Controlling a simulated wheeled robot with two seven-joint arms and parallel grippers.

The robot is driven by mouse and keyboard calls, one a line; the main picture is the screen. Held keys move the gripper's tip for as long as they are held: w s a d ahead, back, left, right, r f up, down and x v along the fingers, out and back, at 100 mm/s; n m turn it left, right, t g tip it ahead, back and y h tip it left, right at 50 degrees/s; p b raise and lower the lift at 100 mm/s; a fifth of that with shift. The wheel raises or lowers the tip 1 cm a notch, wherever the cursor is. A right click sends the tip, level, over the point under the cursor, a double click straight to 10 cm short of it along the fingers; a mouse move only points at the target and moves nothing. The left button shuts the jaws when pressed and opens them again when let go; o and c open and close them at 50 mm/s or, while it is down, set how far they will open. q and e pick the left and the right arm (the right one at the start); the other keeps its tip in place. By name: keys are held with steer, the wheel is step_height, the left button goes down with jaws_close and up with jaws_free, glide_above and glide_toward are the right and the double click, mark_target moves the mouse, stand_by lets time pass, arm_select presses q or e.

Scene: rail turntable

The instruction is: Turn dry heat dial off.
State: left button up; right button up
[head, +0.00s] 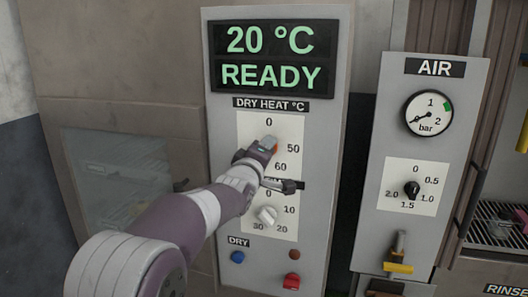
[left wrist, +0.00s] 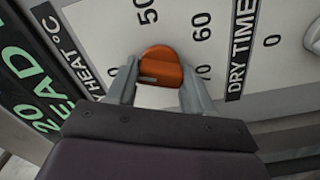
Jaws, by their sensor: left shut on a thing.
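The dry heat dial (head: 273,143) is an orange knob on the grey control panel, on a white scale with 0 at the top and 50 and 60 at its right. My left gripper (head: 267,149) is at this dial and covers most of it in the head view. In the left wrist view the orange dial (left wrist: 160,64) sits between the two fingers of my left gripper (left wrist: 157,80), which are shut on it. Which number the dial points at cannot be told. My right gripper is in neither view.
The display (head: 273,58) above reads 20 °C READY. Below are a white dry time dial (head: 267,215), a blue button (head: 237,257) and a red one (head: 291,281). At right stands the air panel (head: 434,140) with a gauge (head: 428,113) and a black knob (head: 411,189).

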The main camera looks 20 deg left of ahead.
arm_select(q)
steer(key=shift+r+n, duration=0.15)
steer(key=shift+n, duration=1)
steer(key=shift+r+n, duration=0.1)
steer(key=shift+n, duration=1.05)
steer(key=shift+p, duration=0.3)
steer(key=o, duration=1)
steer(key=shift+o, duration=0.2)
steer(key=shift+w+f, duration=0.1)
steer(key=shift+f, duration=0.05)
steer(key=s+b, duration=0.3)
steer(key=s, duration=0.9)
steer(key=shift+s+a, duration=0.25)
steer(key=shift+s, duration=0.05)
